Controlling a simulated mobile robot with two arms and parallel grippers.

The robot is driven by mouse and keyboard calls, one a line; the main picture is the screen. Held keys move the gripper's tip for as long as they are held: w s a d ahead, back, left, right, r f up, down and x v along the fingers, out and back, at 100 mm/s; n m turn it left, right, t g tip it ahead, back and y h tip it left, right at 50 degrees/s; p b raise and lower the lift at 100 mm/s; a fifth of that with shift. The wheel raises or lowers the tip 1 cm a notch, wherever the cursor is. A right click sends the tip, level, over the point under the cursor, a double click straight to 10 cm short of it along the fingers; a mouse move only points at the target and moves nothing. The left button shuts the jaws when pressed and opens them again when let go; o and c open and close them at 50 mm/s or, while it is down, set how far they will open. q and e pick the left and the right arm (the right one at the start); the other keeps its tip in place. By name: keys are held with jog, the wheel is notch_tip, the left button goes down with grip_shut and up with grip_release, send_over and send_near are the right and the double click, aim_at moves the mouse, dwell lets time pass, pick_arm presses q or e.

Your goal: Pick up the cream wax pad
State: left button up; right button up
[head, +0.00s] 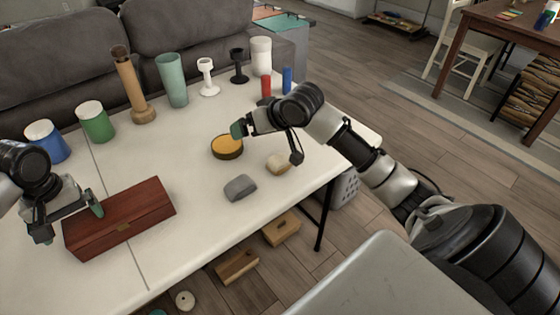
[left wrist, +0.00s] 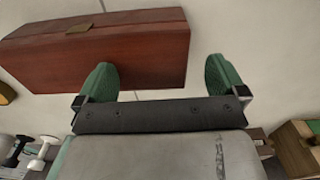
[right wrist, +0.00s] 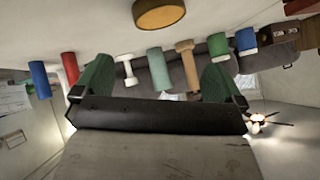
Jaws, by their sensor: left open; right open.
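The cream wax pad (head: 278,163) is a small rounded beige block lying on the white table (head: 200,205) near its right edge. My right gripper (head: 267,143) is open and empty above the table, just behind the pad, with one finger over the pad's far side in the head view. The pad does not show in the right wrist view, where the open fingers (right wrist: 158,85) have nothing between them. My left gripper (head: 70,220) is open and empty by the red-brown wooden box; its fingers also show in the left wrist view (left wrist: 162,80).
A round tin of orange wax (head: 227,146) and a grey pad (head: 240,187) lie close to the cream pad. The wooden box (head: 120,217) stands at the left. Cups, candle holders and cylinders, including a red one (head: 266,86), line the table's back.

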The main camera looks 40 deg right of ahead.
jog(key=g, duration=0.2)
notch_tip(320, 180, up, 2)
jog(key=n+g+h, duration=0.1)
jog(key=g+h, duration=0.2)
jog(key=g, duration=0.4)
send_over(280, 157)
jog(key=f, duration=0.5)
jog(key=shift+s+d+f, duration=0.15)
jog(key=shift+s, duration=0.25)
jog(key=f, duration=0.6)
jog(key=shift+w+f, duration=0.2)
jog(key=shift+w, duration=0.1)
jog(key=shift+a, duration=0.2)
jog(key=c, duration=1.1)
notch_tip(280, 157, up, 10)
jog(key=shift+r, duration=0.1)
